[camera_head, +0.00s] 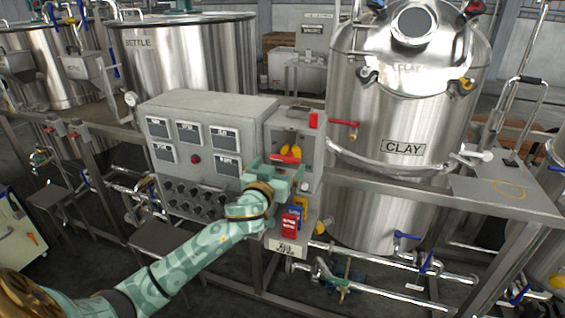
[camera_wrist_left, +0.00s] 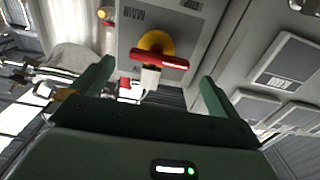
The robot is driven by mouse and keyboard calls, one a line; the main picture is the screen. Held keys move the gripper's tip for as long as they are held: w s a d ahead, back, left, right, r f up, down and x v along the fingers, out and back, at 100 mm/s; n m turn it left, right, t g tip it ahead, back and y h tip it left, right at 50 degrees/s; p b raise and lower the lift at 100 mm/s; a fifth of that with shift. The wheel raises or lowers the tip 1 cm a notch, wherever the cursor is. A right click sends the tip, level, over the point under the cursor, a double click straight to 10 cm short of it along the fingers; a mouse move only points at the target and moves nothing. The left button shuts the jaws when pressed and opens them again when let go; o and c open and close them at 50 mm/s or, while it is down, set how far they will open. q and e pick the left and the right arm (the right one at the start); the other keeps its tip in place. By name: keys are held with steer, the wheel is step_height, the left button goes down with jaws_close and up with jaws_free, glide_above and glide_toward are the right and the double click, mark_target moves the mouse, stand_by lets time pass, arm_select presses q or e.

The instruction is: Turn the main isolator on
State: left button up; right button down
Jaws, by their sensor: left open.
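The main isolator is a grey box (camera_head: 316,148) on the right end of the control panel. It has a red handle (camera_head: 284,159) on a yellow disc (camera_head: 297,149). In the left wrist view, the red handle (camera_wrist_left: 160,60) lies crosswise over the yellow disc (camera_wrist_left: 156,42), with a pale block hanging below its middle. My left gripper (camera_head: 280,172) is just in front of and slightly below the handle. In the wrist view its two green fingers (camera_wrist_left: 155,82) are spread wide with nothing between them. Whether a finger touches the handle cannot be told. My right gripper is not in view.
The grey control panel (camera_head: 205,112) with meters and black knobs stands left of the isolator. Red and blue tags (camera_head: 293,222) hang below it. A steel tank marked CLAY (camera_head: 385,115) stands close on the right. Pipes and valves (camera_head: 345,275) run below.

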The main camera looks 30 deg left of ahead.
mark_target(283, 159)
arm_select(q)
steer(key=shift+x, duration=1.85)
steer(key=shift+c, duration=0.3)
steer(key=c, duration=0.9)
steer(key=shift+c, duration=0.2)
